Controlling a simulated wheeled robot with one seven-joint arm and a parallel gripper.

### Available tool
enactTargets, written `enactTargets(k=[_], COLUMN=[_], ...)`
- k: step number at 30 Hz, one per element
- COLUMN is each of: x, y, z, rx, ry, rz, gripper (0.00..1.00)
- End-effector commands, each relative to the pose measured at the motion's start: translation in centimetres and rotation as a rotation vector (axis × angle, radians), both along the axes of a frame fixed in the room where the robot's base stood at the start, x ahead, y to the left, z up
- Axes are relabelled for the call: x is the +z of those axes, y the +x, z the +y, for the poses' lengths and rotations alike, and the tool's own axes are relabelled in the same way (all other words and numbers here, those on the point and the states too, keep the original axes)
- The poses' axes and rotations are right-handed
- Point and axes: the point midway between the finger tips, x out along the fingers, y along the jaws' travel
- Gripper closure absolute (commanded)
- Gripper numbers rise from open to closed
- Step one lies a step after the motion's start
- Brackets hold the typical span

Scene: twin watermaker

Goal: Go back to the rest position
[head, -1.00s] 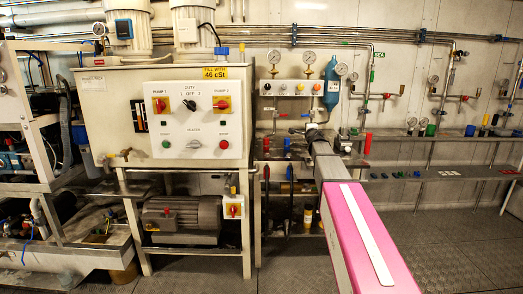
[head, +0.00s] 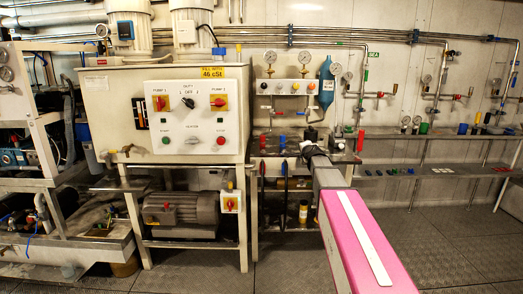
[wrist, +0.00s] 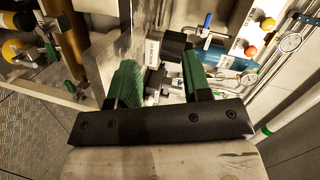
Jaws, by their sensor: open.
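My gripper (wrist: 163,85) shows in the wrist view as two green fingers on a dark bar. The fingers stand apart with nothing held between them. In the head view my pink arm reaches forward from the lower right, and its dark end is in front of the valve bench (head: 275,153). The gripper's fingers are hard to make out there. Behind the gap between the fingers, the wrist view shows a black block-shaped part and small metal fittings, apart from the fingers as far as I can tell.
A pump cabinet (head: 105,110) with red and black switches stands left of my arm. A gauge panel (head: 289,88) and a blue cylinder (head: 327,82) are on the wall behind. A shelf (head: 440,170) with small coloured parts runs along the right. The floor (head: 440,240) at the right is clear.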

Motion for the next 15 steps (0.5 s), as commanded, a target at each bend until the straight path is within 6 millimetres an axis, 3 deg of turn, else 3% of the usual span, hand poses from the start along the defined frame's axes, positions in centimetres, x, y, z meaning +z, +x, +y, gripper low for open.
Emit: enactTargets(k=[5, 8, 15], x=[-5.6, -9.8, -20.2], y=[-4.4, -8.2, -20.0], z=[1.7, 2.7, 4.0], rx=[0.109, 0.204, 0.486], ry=[-0.15, -0.269, -0.578], rz=[0.129, 0.236, 0.543], gripper=[0.55, 0.55, 0.55])
